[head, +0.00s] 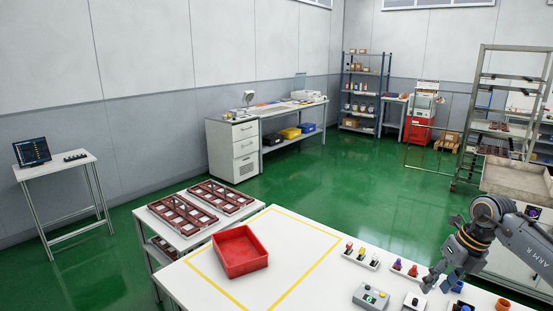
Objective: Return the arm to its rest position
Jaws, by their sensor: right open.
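My right gripper (440,281) shows at the lower right of the head view, its arm coming in from the right edge. It is open with nothing seen between its fingers, and it points down over the right part of the white table (285,241). Small items on the table lie below and around it. My left gripper is not in view.
A red bin (240,252) sits on the table by the yellow outline. Small holders with coloured parts (360,256) and a grey control box (371,296) lie left of the gripper. A cart with compartment trays (180,215) stands beside the table. Green floor is open behind.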

